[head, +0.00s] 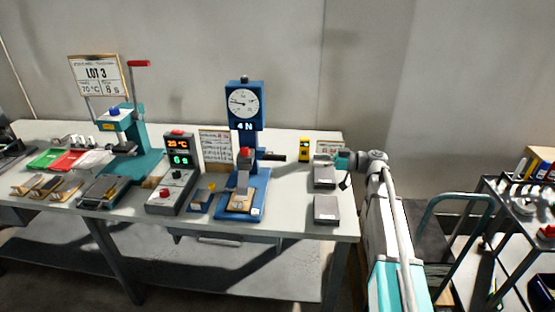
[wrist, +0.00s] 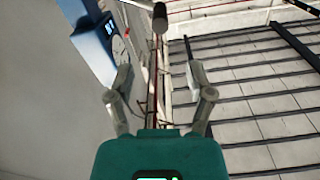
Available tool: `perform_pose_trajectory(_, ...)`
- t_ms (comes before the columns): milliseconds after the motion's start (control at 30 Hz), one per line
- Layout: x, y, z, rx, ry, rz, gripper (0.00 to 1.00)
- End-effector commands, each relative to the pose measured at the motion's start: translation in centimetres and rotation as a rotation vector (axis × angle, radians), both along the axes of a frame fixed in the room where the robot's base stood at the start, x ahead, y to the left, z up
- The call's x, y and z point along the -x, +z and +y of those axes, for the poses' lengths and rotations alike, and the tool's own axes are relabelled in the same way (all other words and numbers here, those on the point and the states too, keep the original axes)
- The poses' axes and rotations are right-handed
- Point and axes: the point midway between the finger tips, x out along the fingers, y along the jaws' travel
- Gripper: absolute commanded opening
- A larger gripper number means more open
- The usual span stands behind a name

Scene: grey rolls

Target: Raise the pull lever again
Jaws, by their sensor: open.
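The blue pull tester (head: 243,160) stands on the table with a round dial (head: 243,103) and a "4 N" display. Its pull lever (head: 272,156) is a dark handle sticking out to the right, roughly level. My gripper (head: 318,160) is to the right of the lever, apart from it, pointing left. In the wrist view my gripper (wrist: 159,75) has its fingers spread with nothing between them. A dark rounded knob (wrist: 160,17), apparently the lever's end, shows ahead of the fingers. The tester's blue head (wrist: 92,42) shows at upper left.
Two grey boxes (head: 326,210) lie on the table under and in front of my gripper. A yellow device (head: 304,150) stands behind, left of my gripper. A teal press (head: 130,145) with a red lever (head: 139,63) and a control box (head: 176,170) stand farther left.

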Motion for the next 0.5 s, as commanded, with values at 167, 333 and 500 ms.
perform_pose_trajectory(167, 0.0, 0.0, 0.0, 0.001, -0.001, 0.002, 0.68)
perform_pose_trajectory(333, 0.0, 0.0, 0.4, 0.002, -0.001, 0.002, 0.68)
perform_pose_trajectory(500, 0.0, 0.0, 1.6, 0.002, 0.000, 0.003, 0.68)
